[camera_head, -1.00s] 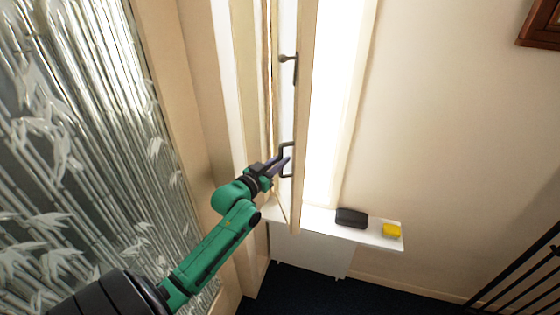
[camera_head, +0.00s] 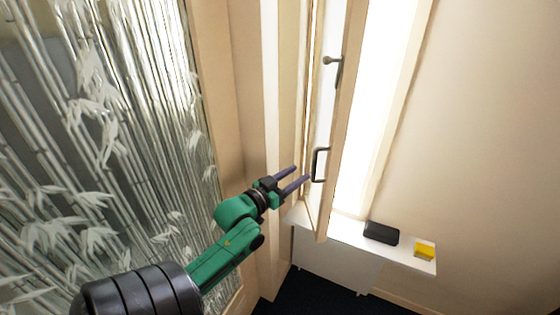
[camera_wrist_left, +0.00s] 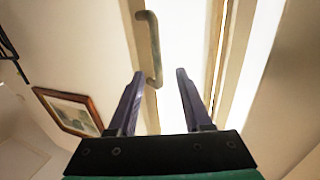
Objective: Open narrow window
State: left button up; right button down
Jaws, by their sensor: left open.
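The narrow window (camera_head: 345,100) stands swung open at an angle to its frame, with a bright gap to its right in the head view. Its dark pull handle (camera_head: 316,165) is on the lower part of the sash, and a lever (camera_head: 337,68) is higher up. My left gripper (camera_head: 301,175) is open and empty just left of the pull handle, apart from it. In the left wrist view the handle (camera_wrist_left: 151,45) shows beyond and above the left fingertip, and the open fingers (camera_wrist_left: 158,75) have nothing between them. My right gripper is not in view.
A white shelf (camera_head: 345,236) below the window holds a black case (camera_head: 381,232) and a yellow block (camera_head: 424,250). A bamboo-patterned glass panel (camera_head: 90,130) is at the left. A framed picture (camera_wrist_left: 70,110) hangs on the wall.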

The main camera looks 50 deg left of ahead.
pick_arm(q)
jog(key=s, duration=0.6)
jog(key=shift+s+b, duration=0.35)
jog(key=shift+s, duration=0.05)
jog(key=s+a+f+n+g+y, duration=0.1)
jog(key=s+a+f+g, duration=0.1)
jog(key=f, duration=0.9)
jog(key=s+a+f+n+g+y, duration=0.1)
jog(key=a+f+g, duration=0.2)
jog(key=f, duration=0.8)
jog(key=s+d+f+g, duration=0.2)
jog(key=s+f, duration=0.1)
jog(key=f, duration=0.4)
jog(key=s+d+f+g, duration=0.1)
jog(key=s+f, duration=0.2)
jog(key=f, duration=0.5)
jog(key=s+d+f+m+g+h, duration=0.1)
jog(key=s+d+f+m+g, duration=0.1)
jog(key=s+d+f+g, duration=0.2)
jog(key=s+d+f+m+g+h, duration=0.1)
jog(key=s+d+f+g, duration=0.4)
jog(key=s+d+f, duration=0.5)
jog(key=s+f+m, duration=0.1)
jog(key=s+f, duration=0.4)
jog(key=s, duration=0.2)
jog(key=shift+d+f+m, duration=0.25)
jog(key=shift+f+m, duration=0.05)
